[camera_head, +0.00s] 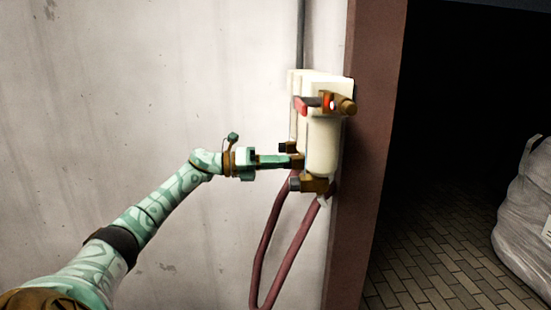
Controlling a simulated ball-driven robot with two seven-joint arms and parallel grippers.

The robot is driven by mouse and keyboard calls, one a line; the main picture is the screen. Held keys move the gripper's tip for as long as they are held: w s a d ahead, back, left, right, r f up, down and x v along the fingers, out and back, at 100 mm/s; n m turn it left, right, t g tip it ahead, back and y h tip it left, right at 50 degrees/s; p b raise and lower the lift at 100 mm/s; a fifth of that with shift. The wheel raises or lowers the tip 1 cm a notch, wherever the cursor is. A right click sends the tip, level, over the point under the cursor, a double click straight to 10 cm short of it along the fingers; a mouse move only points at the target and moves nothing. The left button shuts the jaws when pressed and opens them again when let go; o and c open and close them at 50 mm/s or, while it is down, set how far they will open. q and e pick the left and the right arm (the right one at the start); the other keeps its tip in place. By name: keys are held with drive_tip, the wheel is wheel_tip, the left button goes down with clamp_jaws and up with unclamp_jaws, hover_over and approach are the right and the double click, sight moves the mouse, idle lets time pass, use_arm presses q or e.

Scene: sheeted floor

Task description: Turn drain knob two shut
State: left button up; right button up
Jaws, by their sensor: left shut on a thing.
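A cream-white wall unit (322,147) with a rounded lower body is fixed to the wall near the door frame. A red-ended handle (305,105) and a brass fitting (347,105) are at its upper front. Dark knobs with brass fittings show at its lower left: one (287,147) at mid height and one (295,185) at the bottom. My left gripper (296,161) reaches in from the left and is shut at the unit's lower left side, between these two. Its fingertips hide what they hold; it appears to be a drain knob. Which number it bears cannot be told. My right gripper is not in view.
Dark red hoses (262,250) loop below the unit. A grey pipe (300,35) runs up the wall above it. A brown door frame (368,150) stands just right, beside a dark opening with a tiled floor (440,250) and a pale wrapped bulk (528,210).

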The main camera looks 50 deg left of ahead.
use_arm(q)
drive_tip(key=shift+n+p, duration=2.3)
drive_tip(key=shift+n, duration=2.5)
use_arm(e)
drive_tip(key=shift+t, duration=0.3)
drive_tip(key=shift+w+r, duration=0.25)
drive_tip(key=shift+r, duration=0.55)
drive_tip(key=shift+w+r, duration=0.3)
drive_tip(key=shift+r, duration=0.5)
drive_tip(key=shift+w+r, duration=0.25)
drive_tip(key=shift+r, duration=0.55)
use_arm(q)
drive_tip(key=shift+f, duration=0.1)
drive_tip(key=o, duration=1)
drive_tip(key=shift+a, duration=0.1)
drive_tip(key=shift+c, duration=0.2)
drive_tip(key=v, duration=1.6)
drive_tip(key=shift+p, duration=0.45)
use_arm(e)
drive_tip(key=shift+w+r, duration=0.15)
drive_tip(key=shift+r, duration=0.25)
